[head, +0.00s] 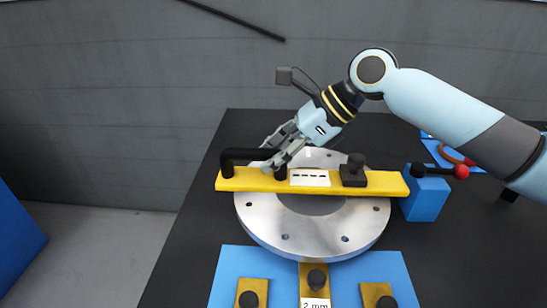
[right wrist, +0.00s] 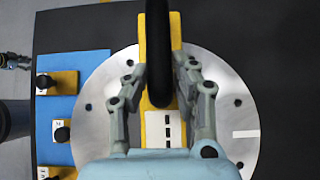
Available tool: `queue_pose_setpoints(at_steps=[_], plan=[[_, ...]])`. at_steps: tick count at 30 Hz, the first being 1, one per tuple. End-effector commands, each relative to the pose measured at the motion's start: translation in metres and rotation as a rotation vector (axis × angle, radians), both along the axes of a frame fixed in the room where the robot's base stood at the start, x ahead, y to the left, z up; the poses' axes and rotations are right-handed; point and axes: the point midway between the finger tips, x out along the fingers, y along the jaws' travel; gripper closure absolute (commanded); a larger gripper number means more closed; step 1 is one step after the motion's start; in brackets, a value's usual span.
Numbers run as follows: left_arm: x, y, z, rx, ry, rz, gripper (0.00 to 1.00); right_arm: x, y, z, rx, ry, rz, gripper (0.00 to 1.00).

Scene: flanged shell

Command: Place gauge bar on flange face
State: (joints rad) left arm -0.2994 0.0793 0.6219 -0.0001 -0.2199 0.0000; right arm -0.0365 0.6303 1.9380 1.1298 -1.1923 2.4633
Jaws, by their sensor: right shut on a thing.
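The yellow gauge bar (head: 235,183) with a black arched handle (head: 240,154), a white marked label and a black knob lies across the far part of the round metal flange face (head: 270,232). Its ends reach past the ring on both sides. I cannot tell whether it touches the face or hangs just above it. My right gripper (head: 274,153) is shut on the bar's handle. In the right wrist view the handle (right wrist: 158,50) runs between the fingers (right wrist: 158,85), and the flange (right wrist: 95,75) shows on both sides of the bar.
A blue mat (head: 232,270) with several brass blocks with black knobs lies in front of the flange. A blue block (head: 427,200) with a red-tipped lever (head: 460,171) stands close to the bar's right end. The dark table (head: 190,250) is clear at the left.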

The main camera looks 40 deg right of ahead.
Motion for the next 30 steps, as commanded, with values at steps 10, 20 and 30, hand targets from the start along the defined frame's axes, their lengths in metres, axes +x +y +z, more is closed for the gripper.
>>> queue_pose_setpoints(at_steps=[10,20,30], plan=[[-0.001,0.001,0.0,0.001,0.002,0.0,0.6,0.001,0.0,0.001,0.001,-0.004,0.001,1.0],[-0.001,0.001,0.001,0.001,0.003,0.0,0.6,0.001,0.0,-0.003,0.002,-0.002,-0.001,1.0],[-0.001,0.001,0.001,0.001,0.003,0.0,0.6,0.001,0.0,-0.009,0.002,-0.002,0.001,0.73]])
